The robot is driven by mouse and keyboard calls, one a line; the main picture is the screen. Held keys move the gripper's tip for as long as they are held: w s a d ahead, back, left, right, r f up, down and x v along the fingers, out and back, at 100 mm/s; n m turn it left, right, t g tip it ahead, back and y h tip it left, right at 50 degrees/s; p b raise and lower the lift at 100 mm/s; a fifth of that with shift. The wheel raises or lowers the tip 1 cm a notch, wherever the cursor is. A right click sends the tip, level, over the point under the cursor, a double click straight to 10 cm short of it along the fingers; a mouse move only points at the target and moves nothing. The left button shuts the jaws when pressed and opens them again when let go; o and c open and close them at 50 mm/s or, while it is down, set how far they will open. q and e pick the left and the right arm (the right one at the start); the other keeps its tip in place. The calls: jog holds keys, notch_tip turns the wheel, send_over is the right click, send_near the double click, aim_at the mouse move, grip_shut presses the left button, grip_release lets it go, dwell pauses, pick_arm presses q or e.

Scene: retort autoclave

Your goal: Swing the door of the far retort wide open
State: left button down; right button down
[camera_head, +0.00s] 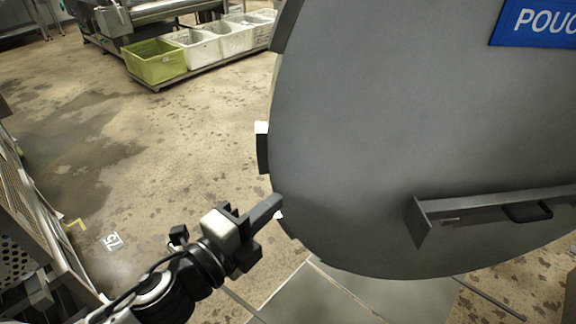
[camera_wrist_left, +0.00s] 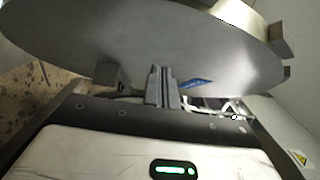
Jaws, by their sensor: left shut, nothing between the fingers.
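A big round grey retort door (camera_head: 400,120) fills the right half of the head view, with a blue sign (camera_head: 540,24) reading "POUC" at its top right. A dark bar with a handle (camera_head: 525,211) crosses its lower right. My left gripper (camera_head: 272,204) is at the door's lower left edge, fingers together and empty; I cannot tell whether it touches the door. In the left wrist view the shut fingers (camera_wrist_left: 163,82) stand in front of the grey door face (camera_wrist_left: 150,40). My right gripper is not in view.
A green crate (camera_head: 155,62) and white crates (camera_head: 235,38) stand on a low rack at the back. A perforated metal rack (camera_head: 25,220) is at the left edge. The stained floor (camera_head: 150,140) between them is open.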

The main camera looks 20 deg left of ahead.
pick_arm(q)
jog(key=w+p, duration=0.1)
jog(key=w, duration=0.7)
jog(key=shift+w+d, duration=0.1)
jog(key=shift+d, duration=0.05)
jog(key=shift+w+a, duration=0.25)
jog(key=shift+w, duration=0.15)
